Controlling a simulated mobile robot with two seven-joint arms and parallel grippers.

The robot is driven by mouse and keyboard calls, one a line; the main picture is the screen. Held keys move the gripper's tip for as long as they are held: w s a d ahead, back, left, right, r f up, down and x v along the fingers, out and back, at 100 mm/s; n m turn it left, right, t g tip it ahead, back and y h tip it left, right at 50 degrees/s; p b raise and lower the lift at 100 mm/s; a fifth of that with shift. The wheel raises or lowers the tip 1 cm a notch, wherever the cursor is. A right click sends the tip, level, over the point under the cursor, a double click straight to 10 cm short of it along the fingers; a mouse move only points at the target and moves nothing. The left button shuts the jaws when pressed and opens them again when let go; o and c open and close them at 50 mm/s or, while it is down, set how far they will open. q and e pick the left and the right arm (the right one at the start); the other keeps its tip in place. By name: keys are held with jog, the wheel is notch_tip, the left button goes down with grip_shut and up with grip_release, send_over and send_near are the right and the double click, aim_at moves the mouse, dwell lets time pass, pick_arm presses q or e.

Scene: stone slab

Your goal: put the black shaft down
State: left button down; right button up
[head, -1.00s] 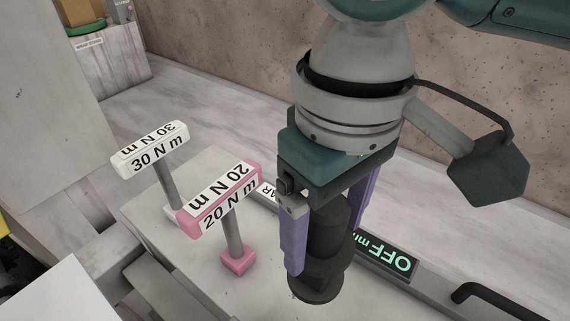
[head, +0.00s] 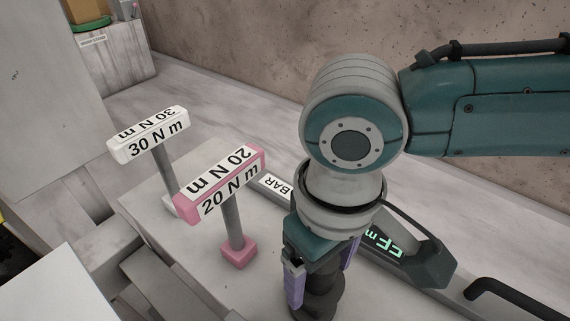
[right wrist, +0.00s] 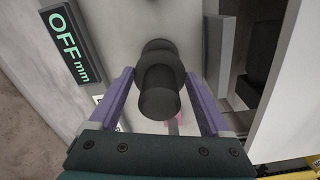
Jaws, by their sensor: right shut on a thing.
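The black shaft (head: 321,296) is a stepped dark cylinder, upright between the purple fingers of my right gripper (head: 322,278), near the bottom edge of the head view. My right gripper is shut on it. In the right wrist view the shaft (right wrist: 160,82) lies between the fingertips, with its end facing the camera. Its lower end is close to the bottom edge of the head view, and I cannot tell whether it touches the pale slab (head: 200,275). My left gripper is not in view.
A pink-and-white 20 N m T-handle tool (head: 222,185) stands close left of the gripper. A white 30 N m one (head: 150,137) stands farther left. A bar with a green display (head: 384,241) runs behind the gripper, with a black handle (head: 510,298) at the right.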

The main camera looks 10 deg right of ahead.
jog(key=o, duration=1.5)
jog(key=shift+f, duration=0.1)
jog(key=shift+o, duration=0.2)
jog(key=shift+r, duration=0.45)
notch_tip(320, 180, up, 12)
jog(key=p, duration=0.3)
jog(key=shift+f, duration=0.25)
jog(key=s+a+n+t+y, duration=0.1)
jog(key=s+a+y, duration=0.35)
jog(key=a, duration=0.35)
jog(key=s+d+f+m+t+h, duration=0.1)
jog(key=s+d+h, duration=0.1)
jog(key=d, duration=0.6)
jog(key=s+d+f+m+t+h, duration=0.1)
jog(key=s+d+f+m+h, duration=0.1)
jog(key=s+d, duration=0.3)
jog(key=d, duration=0.4)
jog(key=shift+f+m+t, duration=0.2)
jog(key=shift+m+t, duration=0.1)
